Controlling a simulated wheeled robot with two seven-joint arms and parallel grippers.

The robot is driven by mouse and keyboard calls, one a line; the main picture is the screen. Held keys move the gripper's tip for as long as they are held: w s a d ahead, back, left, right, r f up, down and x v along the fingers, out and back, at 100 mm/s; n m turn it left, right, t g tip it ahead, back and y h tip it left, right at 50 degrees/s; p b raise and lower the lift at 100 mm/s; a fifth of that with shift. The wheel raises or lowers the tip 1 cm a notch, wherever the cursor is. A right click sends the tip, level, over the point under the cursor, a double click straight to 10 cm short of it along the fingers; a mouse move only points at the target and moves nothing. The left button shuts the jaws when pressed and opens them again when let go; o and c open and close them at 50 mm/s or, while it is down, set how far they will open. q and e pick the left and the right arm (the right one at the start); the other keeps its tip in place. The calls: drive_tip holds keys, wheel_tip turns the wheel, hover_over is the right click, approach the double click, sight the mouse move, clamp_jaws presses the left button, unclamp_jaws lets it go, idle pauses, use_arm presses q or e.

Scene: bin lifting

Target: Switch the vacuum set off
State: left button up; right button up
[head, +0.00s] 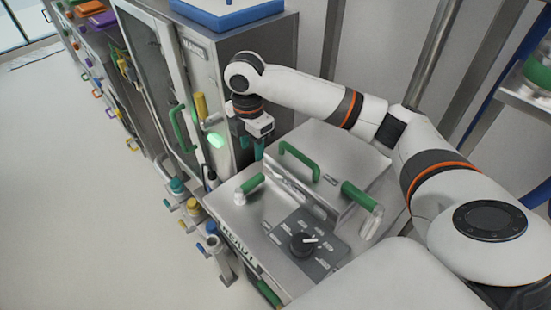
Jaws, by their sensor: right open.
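A steel unit (333,212) with green handles stands in front of me. On its sloped top is a dark panel (322,248) with a black rotary knob (303,243). The knob's white mark points to the right; the small labels around it are unreadable. A plate on the unit's front edge reads "READY". I cannot tell for certain which unit is the vacuum set. My right gripper (251,147) is open, above the unit's far left corner, well away from the knob and beside the tall cabinet. My left gripper is not in view.
A tall steel cabinet (229,75) with a glass door stands behind, with a lit green lamp (216,140) and a blue tray (228,10) on top. Colored valves (177,186) line the lower front. The floor (75,190) at left is clear. Shelving (528,98) stands at right.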

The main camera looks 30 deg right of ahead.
hover_over(254, 179)
drive_tip(key=f, duration=0.3)
drive_tip(key=f+p, duration=0.1)
drive_tip(key=shift+s+a+f, duration=0.15)
drive_tip(key=shift+a, duration=0.15)
drive_tip(key=f, duration=0.4)
drive_tip(key=f+p, duration=0.1)
drive_tip(key=f, duration=0.1)
drive_tip(key=shift+d, duration=0.35)
drive_tip(key=shift+a+f, duration=0.1)
drive_tip(key=shift+f, duration=0.45)
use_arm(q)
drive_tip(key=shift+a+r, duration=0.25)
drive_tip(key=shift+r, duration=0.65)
use_arm(e)
drive_tip(key=shift+f, duration=0.15)
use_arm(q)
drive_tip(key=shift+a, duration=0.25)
use_arm(e)
clamp_jaws()
